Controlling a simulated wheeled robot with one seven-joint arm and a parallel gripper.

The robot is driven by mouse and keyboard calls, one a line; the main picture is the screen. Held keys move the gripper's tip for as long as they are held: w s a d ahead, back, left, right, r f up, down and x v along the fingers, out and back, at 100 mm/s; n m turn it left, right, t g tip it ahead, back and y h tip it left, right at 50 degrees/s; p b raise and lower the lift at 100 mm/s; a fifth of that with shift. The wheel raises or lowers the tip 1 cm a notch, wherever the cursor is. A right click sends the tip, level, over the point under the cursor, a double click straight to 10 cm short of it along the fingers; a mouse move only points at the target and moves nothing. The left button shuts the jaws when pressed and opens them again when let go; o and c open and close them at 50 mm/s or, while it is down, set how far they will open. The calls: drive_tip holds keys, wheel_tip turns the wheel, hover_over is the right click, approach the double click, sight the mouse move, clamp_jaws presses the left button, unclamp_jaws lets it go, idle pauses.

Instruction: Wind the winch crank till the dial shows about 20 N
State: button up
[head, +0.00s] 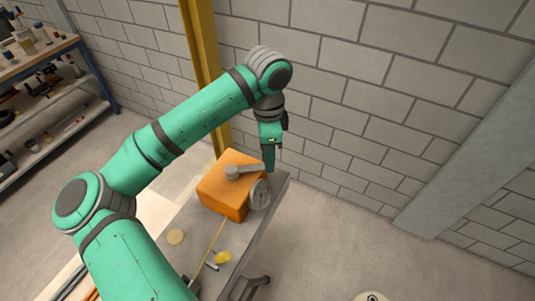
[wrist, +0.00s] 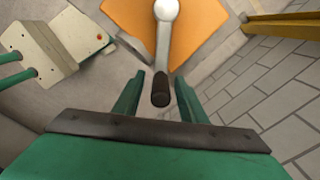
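The winch is an orange box (head: 222,190) on a narrow grey bench, and its orange face also shows at the top of the wrist view (wrist: 125,12). A silver crank arm (wrist: 166,35) runs from it to a dark grip (wrist: 160,90); the crank also shows on top of the box in the head view (head: 243,170). A round grey dial (head: 260,194) is on the box's right side; its reading is too small to tell. My gripper (wrist: 160,80) is open, with a finger on each side of the dark grip and visible gaps. It hangs over the box in the head view (head: 268,160).
A yellow post (head: 203,60) and block wall (head: 340,100) stand behind. Shelves (head: 40,70) are at far left. Floor to the right is mostly clear.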

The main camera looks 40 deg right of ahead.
wheel_tip(320, 180, up, 11)
drive_tip(key=shift+f, duration=0.1)
idle(0.5)
